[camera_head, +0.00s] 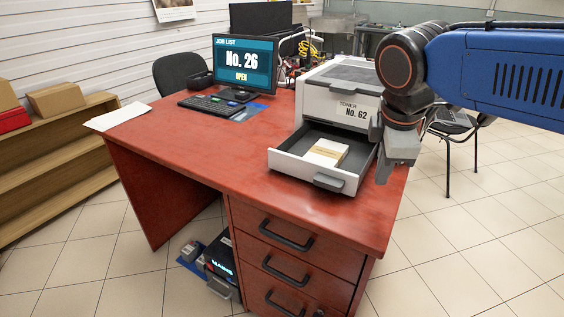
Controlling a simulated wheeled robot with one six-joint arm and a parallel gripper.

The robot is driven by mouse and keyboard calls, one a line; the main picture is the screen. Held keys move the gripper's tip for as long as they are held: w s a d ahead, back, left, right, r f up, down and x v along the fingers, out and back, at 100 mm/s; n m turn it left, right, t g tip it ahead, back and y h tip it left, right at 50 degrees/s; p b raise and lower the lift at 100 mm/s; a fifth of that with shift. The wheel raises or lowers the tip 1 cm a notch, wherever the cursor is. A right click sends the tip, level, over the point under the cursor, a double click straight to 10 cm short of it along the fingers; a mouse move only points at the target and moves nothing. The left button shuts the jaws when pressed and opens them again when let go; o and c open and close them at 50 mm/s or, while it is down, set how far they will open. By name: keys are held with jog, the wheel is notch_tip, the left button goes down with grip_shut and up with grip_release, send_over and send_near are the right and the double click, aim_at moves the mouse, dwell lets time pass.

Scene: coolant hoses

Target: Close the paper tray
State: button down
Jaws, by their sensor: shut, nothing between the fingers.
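The paper tray (290,163) is pulled out from the front of a white printer (340,100) marked "TONER No. 62" on the red desk. A stack of paper (327,152) with a tan band lies inside the tray. The tray has a grey handle (328,183) on its front face. My gripper (384,178) is shut and points down at the tray's right side, near its front right corner. I cannot tell whether it touches the tray. My arm hides the printer's right side.
A monitor (244,64) reading "JOB LIST No. 26 OPEN" and a keyboard (209,103) stand to the left of the printer. White sheets (117,116) lie at the desk's left edge. The desktop (205,145) in front is clear. A chair (470,125) stands behind, right.

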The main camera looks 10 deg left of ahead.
aim_at(313, 102)
jog(key=a+r+n+h, duration=0.1)
jog(key=a+r+n, duration=0.1)
jog(key=a+n, duration=0.75)
jog(key=a+r+n, duration=0.3)
jog(key=a+n, duration=0.1)
jog(key=a, duration=1.1)
jog(key=shift+t, duration=0.4)
jog(key=x, duration=0.6)
jog(key=s+x, duration=0.1)
jog(key=x, duration=0.2)
jog(key=shift+w+a+f, duration=0.2)
jog(key=shift+f, duration=0.35)
jog(key=w, duration=0.1)
jog(key=w+d, duration=0.1)
jog(key=w, duration=0.1)
jog(key=shift+f, duration=0.1)
jog(key=shift+w+d, duration=0.15)
jog(key=shift+w, duration=0.3)
jog(key=shift+w, duration=0.1)
jog(key=w+d, duration=0.2)
jog(key=w, duration=0.4)
jog(key=w+d, duration=0.3)
jog(key=w, duration=0.4)
jog(key=w+d, duration=0.2)
jog(key=w, duration=0.4)
jog(key=shift+w+d, duration=0.15)
jog(key=shift+w, duration=0.45)
